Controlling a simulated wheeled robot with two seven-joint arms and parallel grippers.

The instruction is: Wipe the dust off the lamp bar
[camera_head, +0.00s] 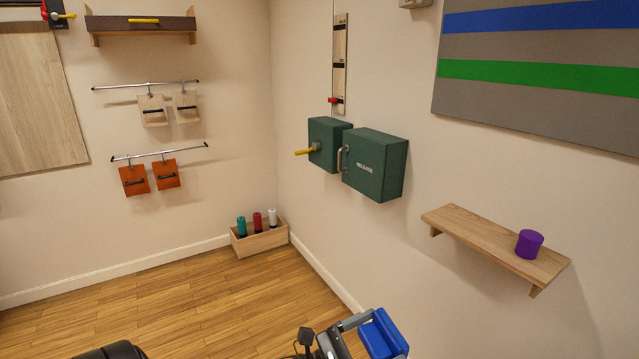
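A grey and black part (345,331), which looks like my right gripper, comes in at the bottom edge, right of centre. A bright blue block-like piece (384,334) is at its end. The frame cuts this area off, and I cannot tell whether the blue piece is held or belongs to the gripper. My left gripper is not in view. I cannot clearly pick out a lamp bar, and no dust shows.
Two green wall boxes (375,165) hang near the corner. A wooden shelf (470,228) with a purple cylinder (529,244) is on the right wall. A wooden box (262,241) with coloured bottles stands in the corner. Tags hang from left-wall rails (160,154). The middle floor is clear.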

